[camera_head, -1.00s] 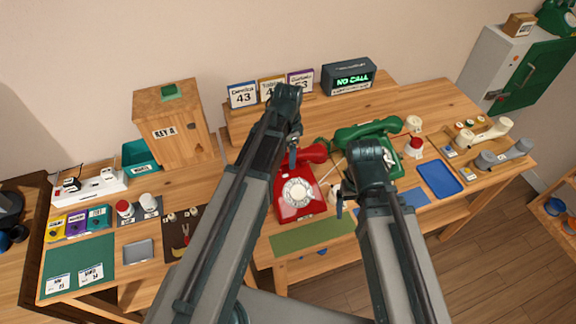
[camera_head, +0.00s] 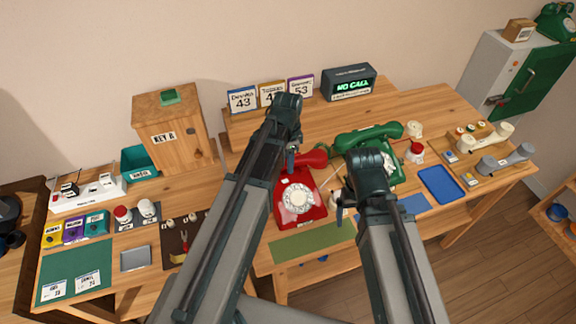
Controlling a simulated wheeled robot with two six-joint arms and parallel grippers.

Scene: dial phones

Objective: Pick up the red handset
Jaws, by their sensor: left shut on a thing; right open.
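The red dial phone (camera_head: 300,205) stands on the table in the middle, with its white dial facing up. Its red handset (camera_head: 314,158) lies across the top, and its left part is hidden behind my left arm. My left gripper (camera_head: 291,157) is at the handset and shut on it. Whether the handset is clear of its cradle cannot be told. My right gripper (camera_head: 342,208) is open and empty, just right of the red phone.
A green dial phone (camera_head: 368,136) stands close to the right, behind my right arm. A "NO CALL" display (camera_head: 350,82) and number cards (camera_head: 243,100) stand at the back. A blue tray (camera_head: 440,184) lies at the right. A green mat (camera_head: 312,240) lies in front.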

